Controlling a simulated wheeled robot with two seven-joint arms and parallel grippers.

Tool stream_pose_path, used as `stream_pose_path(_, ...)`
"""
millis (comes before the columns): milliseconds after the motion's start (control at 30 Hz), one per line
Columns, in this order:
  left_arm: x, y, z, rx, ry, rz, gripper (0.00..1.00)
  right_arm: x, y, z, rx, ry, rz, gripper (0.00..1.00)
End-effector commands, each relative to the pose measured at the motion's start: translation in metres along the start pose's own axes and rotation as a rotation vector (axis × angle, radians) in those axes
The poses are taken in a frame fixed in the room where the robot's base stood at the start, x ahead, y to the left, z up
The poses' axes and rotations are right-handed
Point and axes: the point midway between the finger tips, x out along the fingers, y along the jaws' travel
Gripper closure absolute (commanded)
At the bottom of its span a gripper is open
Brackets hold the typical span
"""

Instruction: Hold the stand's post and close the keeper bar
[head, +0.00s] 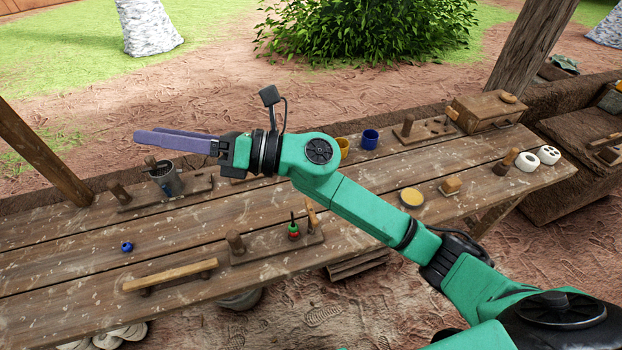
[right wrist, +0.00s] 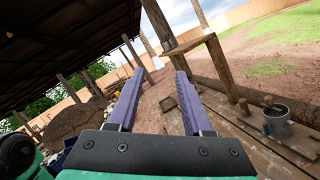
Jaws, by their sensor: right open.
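A wooden stand (head: 270,248) lies near the front middle of the bench, with a short upright post (head: 235,241) at its left end. A slim wooden bar (head: 311,214), possibly the keeper bar, stands up tilted at its right end. A small red and green item (head: 293,229) stands between them. A second base (head: 190,186) at the back left also has a short post (head: 119,193), with a metal mug (head: 168,180) on it. My right gripper (head: 136,138) is open and empty, high above the back left; its purple fingers show in the right wrist view (right wrist: 157,92). My left gripper is out of view.
A wooden rail (head: 170,275) and a blue knob-like item (head: 127,246) lie at the front left. The mid-left bench is mostly bare.

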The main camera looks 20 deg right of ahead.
Motion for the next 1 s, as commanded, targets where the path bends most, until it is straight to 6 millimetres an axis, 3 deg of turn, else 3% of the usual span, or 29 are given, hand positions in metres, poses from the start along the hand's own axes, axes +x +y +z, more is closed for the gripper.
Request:
stream_pose_path(67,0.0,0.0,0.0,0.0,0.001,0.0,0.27,0.0,-0.008,-0.059,-0.319,0.375,0.04,0.5)
stream_pose_path(100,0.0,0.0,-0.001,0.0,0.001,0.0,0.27,-0.015,-0.025,-0.087,-0.463,0.584,0.048,0.5)
stream_pose_path(167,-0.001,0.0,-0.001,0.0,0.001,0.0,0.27,-0.052,-0.06,-0.115,-0.635,0.895,0.039,0.5)
stream_pose_path(233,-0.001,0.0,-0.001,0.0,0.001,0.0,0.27,-0.104,-0.1,-0.12,-0.753,1.214,0.004,0.5)
stream_pose_path(300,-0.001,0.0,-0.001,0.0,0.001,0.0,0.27,-0.155,-0.128,-0.108,-0.798,1.475,-0.044,0.5)
stream_pose_path(433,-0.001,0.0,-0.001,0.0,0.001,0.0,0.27,-0.22,-0.149,-0.079,-0.784,1.772,-0.117,0.5)
stream_pose_path(500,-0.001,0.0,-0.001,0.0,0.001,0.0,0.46,-0.234,-0.151,-0.071,-0.77,1.838,-0.136,0.5)
stream_pose_path(800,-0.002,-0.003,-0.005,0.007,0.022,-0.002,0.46,-0.238,-0.151,-0.07,-0.764,1.854,-0.137,0.5)
stream_pose_path(867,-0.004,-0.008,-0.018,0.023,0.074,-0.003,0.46,-0.238,-0.151,-0.07,-0.764,1.854,-0.137,0.5)
stream_pose_path(967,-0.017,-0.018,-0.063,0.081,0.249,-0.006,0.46,-0.237,-0.15,-0.07,-0.764,1.853,-0.136,0.5)
stream_pose_path(1000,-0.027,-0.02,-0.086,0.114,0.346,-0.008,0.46,-0.237,-0.15,-0.07,-0.765,1.852,-0.136,0.5)
